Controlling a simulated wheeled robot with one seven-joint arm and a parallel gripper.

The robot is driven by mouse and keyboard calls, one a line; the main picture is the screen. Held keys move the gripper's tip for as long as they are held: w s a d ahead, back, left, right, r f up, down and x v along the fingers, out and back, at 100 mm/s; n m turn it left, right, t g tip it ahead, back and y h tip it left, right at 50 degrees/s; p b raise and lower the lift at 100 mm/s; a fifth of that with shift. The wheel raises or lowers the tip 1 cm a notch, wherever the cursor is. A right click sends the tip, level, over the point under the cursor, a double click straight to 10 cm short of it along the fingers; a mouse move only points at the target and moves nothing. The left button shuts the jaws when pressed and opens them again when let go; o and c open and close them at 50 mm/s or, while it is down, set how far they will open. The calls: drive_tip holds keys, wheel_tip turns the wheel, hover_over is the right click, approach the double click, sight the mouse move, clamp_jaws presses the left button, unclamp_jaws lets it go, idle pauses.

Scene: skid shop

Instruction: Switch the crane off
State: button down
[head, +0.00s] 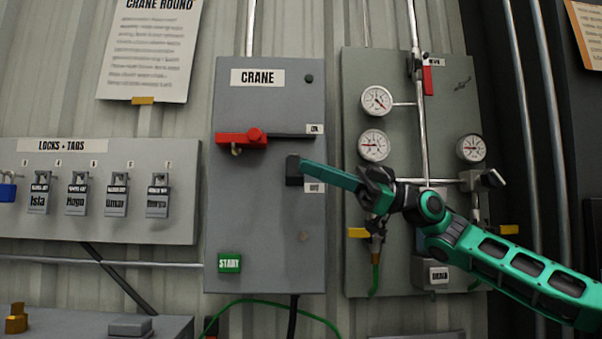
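A lower label (315,188) seems to read OFF. My gripper (294,170) reaches in from the right, its dark tip in front of the box between the two labels, below the bar. It appears apart from the bar. The side view hides whether its fingers are open.
A lock board (100,225) with several tagged padlocks hangs at left. A gauge panel (360,85) with pipes and valves stands at right, behind my arm. A bench (70,325) is at lower left.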

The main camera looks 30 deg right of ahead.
drive_tip(key=shift+w+d+f, duration=0.1)
drive_tip(key=shift+w+f, duration=0.15)
drive_tip(key=shift+f, duration=0.15)
wheel_tip(320, 180, up, 4)
drive_tip(key=s, duration=0.3)
drive_tip(key=v, duration=0.8)
drive_tip(key=shift+d+f, duration=0.25)
drive_tip(key=shift+d, duration=0.05)
drive_tip(key=shift+w, duration=0.15)
